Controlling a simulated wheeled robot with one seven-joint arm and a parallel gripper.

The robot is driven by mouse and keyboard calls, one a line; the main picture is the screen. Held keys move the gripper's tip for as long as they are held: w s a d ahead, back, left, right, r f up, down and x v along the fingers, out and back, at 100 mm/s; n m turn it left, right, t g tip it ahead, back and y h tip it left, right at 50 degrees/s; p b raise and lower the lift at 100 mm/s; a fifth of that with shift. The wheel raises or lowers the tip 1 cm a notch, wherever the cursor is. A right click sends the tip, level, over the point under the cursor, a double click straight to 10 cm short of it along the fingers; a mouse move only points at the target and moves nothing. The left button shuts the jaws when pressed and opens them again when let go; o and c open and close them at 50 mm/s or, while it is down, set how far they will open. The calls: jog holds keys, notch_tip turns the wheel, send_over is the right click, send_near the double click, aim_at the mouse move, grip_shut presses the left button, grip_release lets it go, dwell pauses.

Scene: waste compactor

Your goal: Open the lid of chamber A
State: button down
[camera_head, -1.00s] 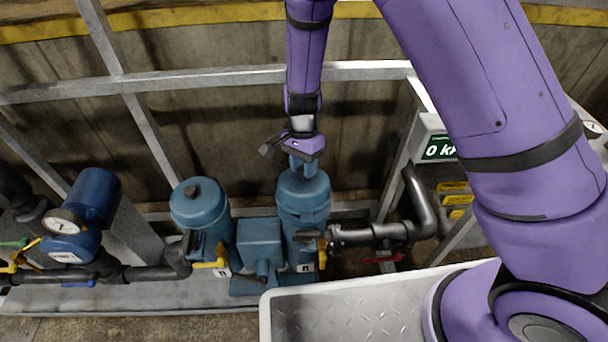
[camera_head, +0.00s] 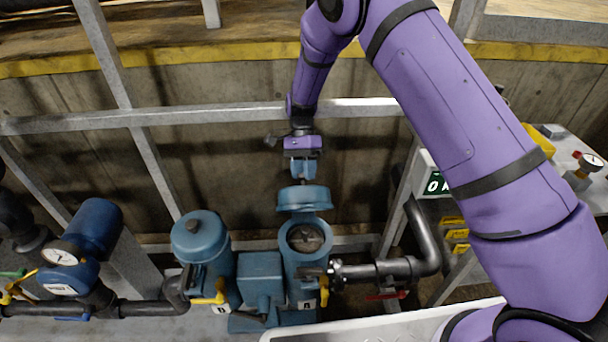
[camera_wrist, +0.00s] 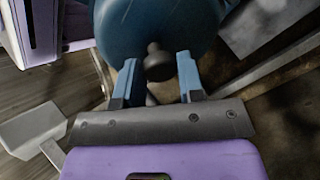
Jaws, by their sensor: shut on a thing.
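The right blue chamber (camera_head: 304,266) has its round opening (camera_head: 306,238) uncovered, with dark filter-like contents showing. Its blue lid (camera_head: 304,198) is raised and tilted back behind the opening. My gripper (camera_head: 302,176) is above the lid, shut on the lid's dark knob (camera_wrist: 158,62), which sits between the blue fingers in the wrist view. The lid's domed top (camera_wrist: 155,22) fills the upper middle there. The left blue chamber (camera_head: 203,262) has its lid (camera_head: 200,236) closed on top. The small labels on the chambers are too small to read surely.
A blue box (camera_head: 260,272) stands between the chambers. Dark pipes (camera_head: 385,270) with yellow (camera_head: 323,292) and red (camera_head: 385,296) handles run to the right. A grey rail (camera_head: 210,114) crosses behind. A white tray edge (camera_head: 370,322) lies in front.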

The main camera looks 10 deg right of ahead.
jog(key=shift+a+f, duration=0.1)
jog(key=shift+f, duration=0.1)
jog(key=c, duration=0.7)
grip_release()
jog(key=shift+w, duration=0.1)
jog(key=shift+c, duration=0.2)
jog(key=shift+r, duration=0.1)
jog(key=v, duration=0.7)
jog(key=shift+w+r, duration=0.15)
jog(key=shift+r, duration=0.05)
